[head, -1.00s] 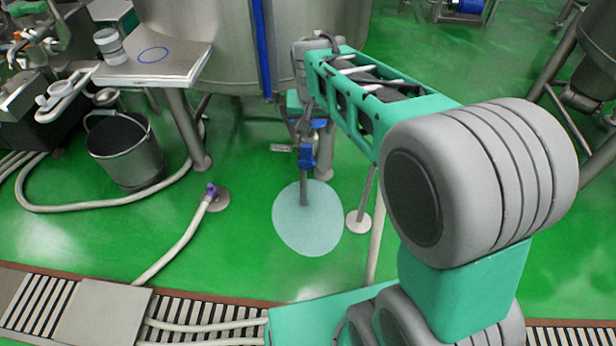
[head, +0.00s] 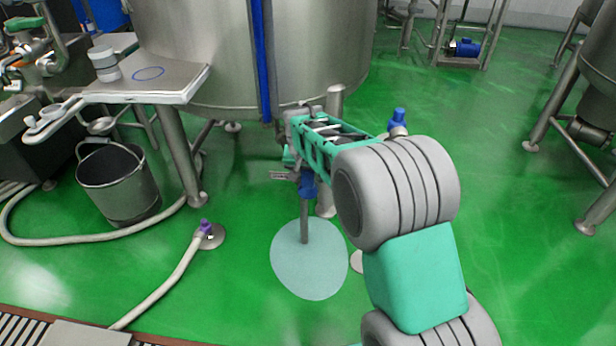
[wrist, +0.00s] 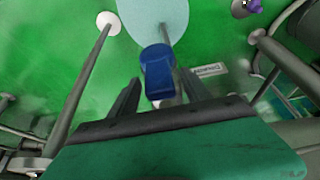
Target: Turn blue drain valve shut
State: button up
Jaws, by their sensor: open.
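The blue drain valve (head: 307,186) sits low in front of the large steel tank, near a small label plate (head: 283,176). A grey column (head: 304,222) runs from below it to a pale puddle (head: 309,262) on the floor. In the wrist view the blue valve handle (wrist: 157,72) lies between and slightly beyond the fingertips of my gripper (wrist: 161,78). The fingers are apart, with a gap on each side of the handle; I see no contact. In the head view my arm hides most of the gripper.
The steel tank (head: 215,60) and its legs stand close around the valve. A steel table (head: 190,82), a bucket (head: 119,182) and a pale hose (head: 165,282) with a purple end are on the left. Another blue fitting (head: 398,117) shows behind my arm.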

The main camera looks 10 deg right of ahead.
grip_shut()
dwell(0.5)
dwell(0.8)
